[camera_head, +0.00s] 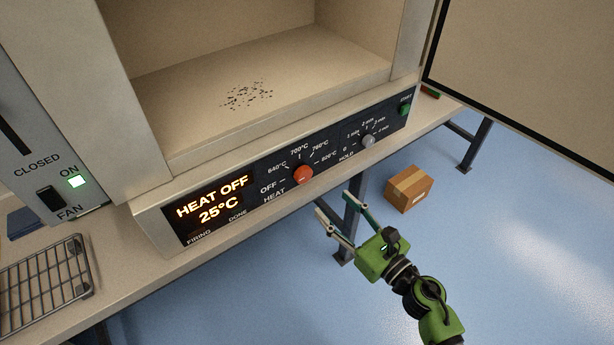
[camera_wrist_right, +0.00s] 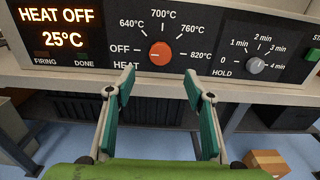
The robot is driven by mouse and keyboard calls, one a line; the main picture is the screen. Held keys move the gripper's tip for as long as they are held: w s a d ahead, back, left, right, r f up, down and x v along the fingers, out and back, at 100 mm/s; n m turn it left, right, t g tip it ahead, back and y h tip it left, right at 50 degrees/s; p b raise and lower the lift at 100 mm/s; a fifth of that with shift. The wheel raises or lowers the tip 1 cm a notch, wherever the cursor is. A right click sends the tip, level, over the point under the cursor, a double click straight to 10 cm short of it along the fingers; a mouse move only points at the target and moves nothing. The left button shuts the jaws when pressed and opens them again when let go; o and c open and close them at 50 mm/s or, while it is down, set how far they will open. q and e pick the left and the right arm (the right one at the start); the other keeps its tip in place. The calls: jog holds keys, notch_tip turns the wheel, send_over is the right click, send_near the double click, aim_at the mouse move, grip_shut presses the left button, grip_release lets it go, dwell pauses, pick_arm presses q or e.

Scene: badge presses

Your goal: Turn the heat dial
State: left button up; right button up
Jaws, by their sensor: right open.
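The heat dial (camera_head: 303,175) is a round orange-red knob on the black front panel of the kiln. Labels around it run from OFF to 820°C. In the right wrist view the dial (camera_wrist_right: 160,54) sits ahead, above and between the fingertips, and its pale mark is on its left side, toward OFF. The display (camera_head: 213,201) reads HEAT OFF, 25°C. My right gripper (camera_head: 336,211) is open and empty, in front of and below the panel, apart from the dial. Its fingers also show in the right wrist view (camera_wrist_right: 157,88). My left gripper is not in view.
A grey HOLD dial (camera_head: 368,141) and a green START button (camera_head: 404,109) are to the right on the panel. The kiln door (camera_head: 540,75) stands open at right. A wire rack (camera_head: 45,285) lies on the bench at left. A cardboard box (camera_head: 409,189) is on the floor.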

aim_at(306, 176)
jog(key=p+x, duration=0.1)
jog(key=x, duration=1)
jog(key=shift+w, duration=0.1)
jog(key=shift+w+a, duration=0.25)
jog(key=shift+w, duration=0.15)
jog(key=c, duration=1.1)
